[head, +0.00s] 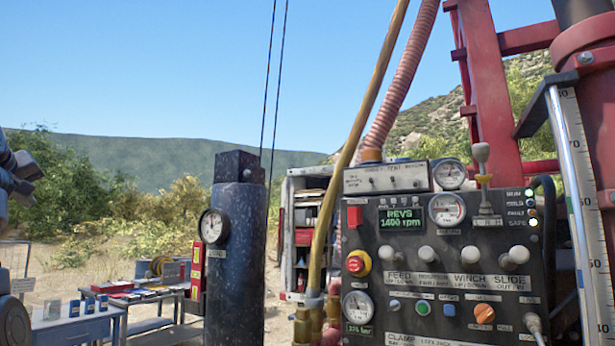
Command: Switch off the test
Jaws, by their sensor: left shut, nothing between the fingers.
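A pale grey box (387,179) with a small label, which may read "TEST", and a few tiny toggles sits on top of the black control panel (400,270); the toggle positions are too small to tell. The panel's green display (401,219) reads "REVS 1400 rpm". A red square switch (354,216) is left of the display, and a red knob on a yellow collar (358,263) is below it. My left gripper (24,176) is at the far left edge, partly cut off, shut and empty, well away from the panel. My right gripper is not in view.
A dark upright cylinder (234,270) with a gauge (213,226) stands between my left gripper and the panel. A yellow hose (366,110) and a ribbed pink hose (402,80) hang left of the panel. Worktables (75,325) stand at lower left; a red frame (487,80) rises behind the panel.

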